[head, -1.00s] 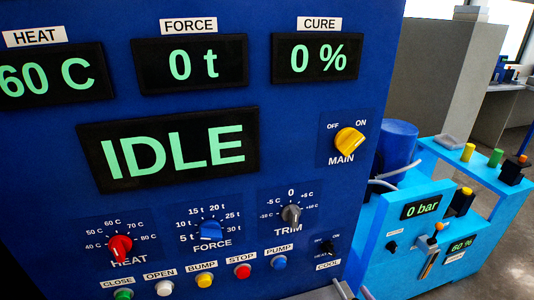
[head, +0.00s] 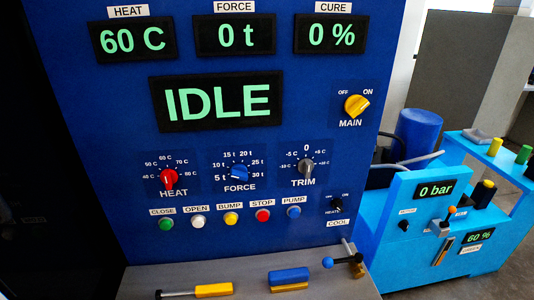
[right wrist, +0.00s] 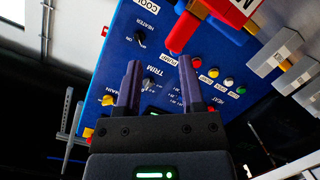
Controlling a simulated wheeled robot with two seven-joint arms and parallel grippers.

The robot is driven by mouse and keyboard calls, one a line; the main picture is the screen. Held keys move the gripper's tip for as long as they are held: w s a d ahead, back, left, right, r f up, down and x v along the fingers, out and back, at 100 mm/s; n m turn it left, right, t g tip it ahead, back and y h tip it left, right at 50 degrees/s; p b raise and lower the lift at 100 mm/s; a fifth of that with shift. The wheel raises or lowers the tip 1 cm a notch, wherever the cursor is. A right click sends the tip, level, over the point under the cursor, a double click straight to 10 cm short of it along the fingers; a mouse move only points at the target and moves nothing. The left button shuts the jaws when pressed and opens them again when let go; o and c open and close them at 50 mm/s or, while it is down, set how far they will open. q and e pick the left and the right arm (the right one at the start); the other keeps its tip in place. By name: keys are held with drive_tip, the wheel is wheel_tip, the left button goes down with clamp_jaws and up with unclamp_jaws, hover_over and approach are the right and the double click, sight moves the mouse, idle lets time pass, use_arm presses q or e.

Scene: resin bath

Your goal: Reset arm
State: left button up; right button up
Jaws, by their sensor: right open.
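My right gripper (right wrist: 160,85) is open in the right wrist view. Its two dark fingers are apart with nothing between them, in front of the blue control panel (right wrist: 155,50), which appears turned over there. The trim knob shows between the fingers. In the head view the same panel (head: 110,150) faces me, and neither gripper is in view. Its displays read 60 C, 0 t, 0 % and IDLE. The yellow main knob (head: 357,105) leans toward ON. Below are the red heat knob (head: 168,179), blue force knob (head: 238,172) and grey trim knob (head: 306,168).
A grey ledge (head: 250,287) below the panel holds a yellow-handled tool (head: 212,290) and a blue-and-yellow block (head: 289,277). A light-blue unit (head: 390,215) reading 0 bar stands at the right. In the right wrist view, a red part (right wrist: 182,32) is close beyond the fingers.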

drive_tip(key=s+a+f+m+g+h+b, duration=0.1)
drive_tip(key=s+f+m+g, duration=0.15)
drive_tip(key=s+f, duration=0.5)
drive_tip(key=s+a+f+m+g+b, duration=0.1)
drive_tip(key=s+f+g, duration=0.3)
drive_tip(key=f, duration=0.6)
drive_tip(key=s+a+f+m+g+b, duration=0.1)
drive_tip(key=s+f+g, duration=0.3)
drive_tip(key=s, duration=0.6)
drive_tip(key=s+a+f+m+g+b, duration=0.1)
drive_tip(key=s+f+g, duration=0.3)
drive_tip(key=s, duration=0.5)
wheel_tip(320, 180, down, 3)
drive_tip(key=shift+s+a+r+b, duration=0.1)
drive_tip(key=shift+s+a+b, duration=0.25)
drive_tip(key=shift+a, duration=0.2)
drive_tip(key=shift+m, duration=0.25)
